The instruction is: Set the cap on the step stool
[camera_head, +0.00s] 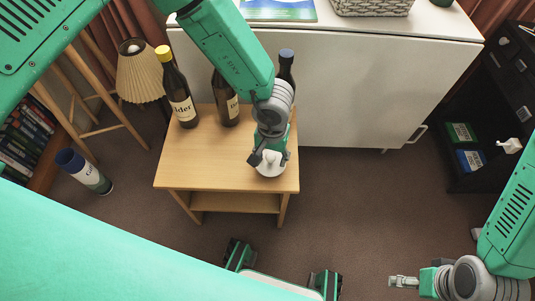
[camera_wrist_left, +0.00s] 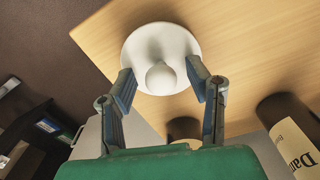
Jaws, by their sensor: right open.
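The white cap (camera_head: 270,168), a round disc with a knob, is at the wooden top of the step stool (camera_head: 200,166), near its right front part. It also shows in the left wrist view (camera_wrist_left: 160,42), over the wood. My left gripper (camera_head: 269,159) is above the stool top, pointing down, with one finger on each side of the cap. In the left wrist view its fingertips (camera_wrist_left: 160,76) are apart, near the cap's rim, with the knob between them. Whether they press on the cap is unclear. My right gripper (camera_head: 403,281) is open and empty over the carpet at lower right.
A yellow-capped bottle (camera_head: 181,98), a middle bottle (camera_head: 225,100) and a blue-capped bottle (camera_head: 286,68) stand at the stool's back. A white cabinet (camera_head: 350,95) is behind. A can (camera_head: 84,172) is left on the carpet; a black shelf (camera_head: 490,120) is right.

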